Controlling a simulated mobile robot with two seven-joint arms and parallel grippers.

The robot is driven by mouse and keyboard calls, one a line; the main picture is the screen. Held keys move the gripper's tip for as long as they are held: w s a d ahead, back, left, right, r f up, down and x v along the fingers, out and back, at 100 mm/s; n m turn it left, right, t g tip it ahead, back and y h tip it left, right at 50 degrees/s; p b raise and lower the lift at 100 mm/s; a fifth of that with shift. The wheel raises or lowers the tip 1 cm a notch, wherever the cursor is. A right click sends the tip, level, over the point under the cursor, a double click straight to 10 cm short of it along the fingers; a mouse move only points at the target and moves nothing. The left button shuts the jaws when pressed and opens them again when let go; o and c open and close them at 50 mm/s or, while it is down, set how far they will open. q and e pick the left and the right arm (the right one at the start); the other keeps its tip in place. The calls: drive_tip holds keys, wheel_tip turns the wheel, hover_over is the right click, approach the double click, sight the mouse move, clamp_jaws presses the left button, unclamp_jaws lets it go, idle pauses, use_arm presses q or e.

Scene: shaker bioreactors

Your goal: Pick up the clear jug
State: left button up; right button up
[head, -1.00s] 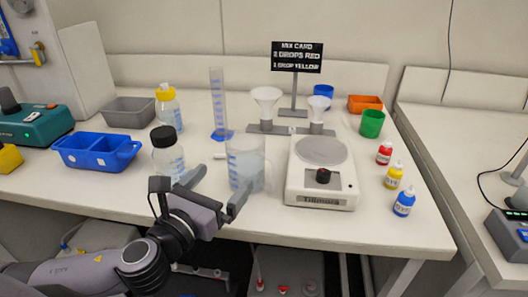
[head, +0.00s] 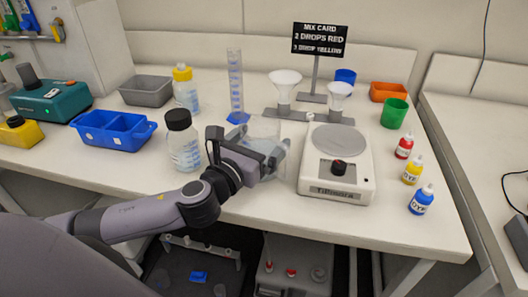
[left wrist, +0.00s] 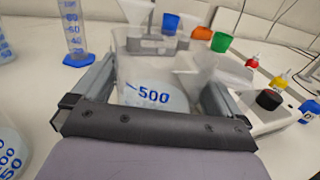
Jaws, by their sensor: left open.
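The clear jug (head: 265,128) stands upright near the table's front edge, just left of the white scale. In the head view my left gripper and wrist hide its lower part. In the left wrist view the jug (left wrist: 150,82) shows blue marks, with "500" facing me. My left gripper (head: 268,160) is open, with its fingers on either side of the jug. In the left wrist view the gripper (left wrist: 163,75) has a finger left and right of the jug; I cannot tell whether either touches it. My right gripper is not in view.
A black-capped bottle (head: 183,145) stands close left of my gripper. The scale (head: 335,178) is close on the right. A measuring cylinder (head: 236,85) and a funnel stand (head: 300,114) are behind. A blue tray (head: 113,135) lies further left.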

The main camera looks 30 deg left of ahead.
use_arm(q)
drive_tip(key=c, duration=0.9)
drive_tip(key=shift+r, duration=0.1)
drive_tip(key=shift+c, duration=0.7)
drive_tip(key=shift+r, duration=0.1)
